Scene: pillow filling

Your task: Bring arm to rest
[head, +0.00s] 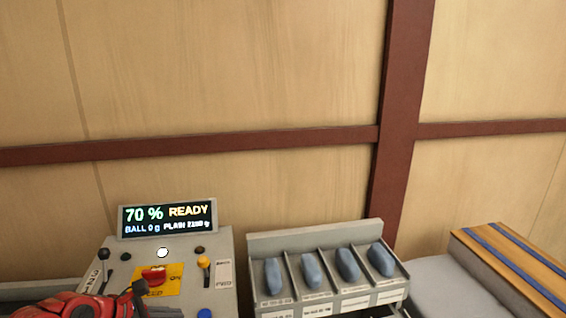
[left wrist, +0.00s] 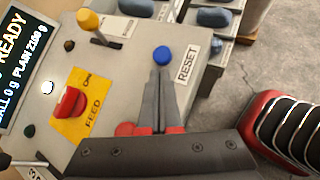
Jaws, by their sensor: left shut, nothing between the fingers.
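My left gripper (left wrist: 161,72) is shut and empty in the left wrist view. Its narrow grey fingers lie together, with the tips just below the blue button (left wrist: 162,56) beside the RESET label. I cannot tell whether they touch it. In the head view my red left arm (head: 70,306) enters at the bottom left, over the lower part of the control panel (head: 222,245). The blue button also shows at the bottom edge there (head: 204,313). My right gripper is in neither view.
The panel has a display (head: 168,217) reading 70 % READY, a red FEED button (left wrist: 70,103), a yellow-knobbed lever (head: 204,264) and a dark-knobbed lever (head: 104,255). A divided rack (head: 314,241) holds several blue pieces. A blue-striped wooden piece (head: 510,262) is at right.

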